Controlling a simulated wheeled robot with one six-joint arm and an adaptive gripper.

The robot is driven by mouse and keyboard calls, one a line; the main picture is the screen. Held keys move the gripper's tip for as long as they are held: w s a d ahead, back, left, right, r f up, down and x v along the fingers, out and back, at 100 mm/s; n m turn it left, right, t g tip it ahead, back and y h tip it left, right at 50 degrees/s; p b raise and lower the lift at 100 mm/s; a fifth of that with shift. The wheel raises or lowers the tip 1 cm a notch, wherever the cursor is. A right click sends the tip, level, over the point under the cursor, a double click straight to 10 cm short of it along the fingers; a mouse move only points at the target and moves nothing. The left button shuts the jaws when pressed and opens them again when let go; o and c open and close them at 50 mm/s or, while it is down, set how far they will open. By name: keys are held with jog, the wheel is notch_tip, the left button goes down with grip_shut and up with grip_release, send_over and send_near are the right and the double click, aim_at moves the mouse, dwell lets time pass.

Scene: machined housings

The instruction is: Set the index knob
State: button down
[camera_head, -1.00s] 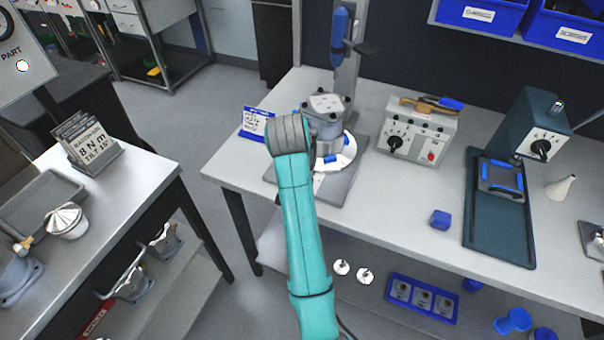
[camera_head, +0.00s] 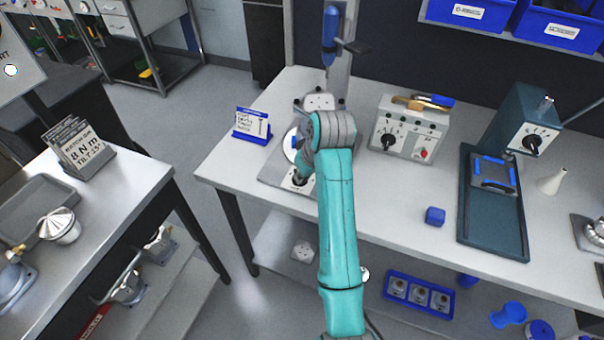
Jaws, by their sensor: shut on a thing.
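The index fixture's grey base plate (camera_head: 272,172) lies at the left of the main bench. It carries a white round table (camera_head: 290,146) with a blue clamp (camera_head: 296,141) and a grey housing (camera_head: 319,102), mostly hidden by my arm. A pale dial face (camera_head: 289,183) sits at the plate's front. My gripper (camera_head: 300,178) is small and dark, low over this dial, partly hidden by my wrist. It appears shut on the index knob there. The knob is covered, so its pointer setting cannot be read.
A blue-based sign (camera_head: 252,137) stands left of the fixture. A control box (camera_head: 410,128) with its own black knob stands right. A blue tool (camera_head: 330,40) hangs behind.

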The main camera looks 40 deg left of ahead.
jog(key=shift+w+n+g, duration=0.15)
jog(key=shift+n+g, duration=0.25)
jog(key=shift+n, duration=0.6)
jog(key=c, duration=1.2)
grip_release()
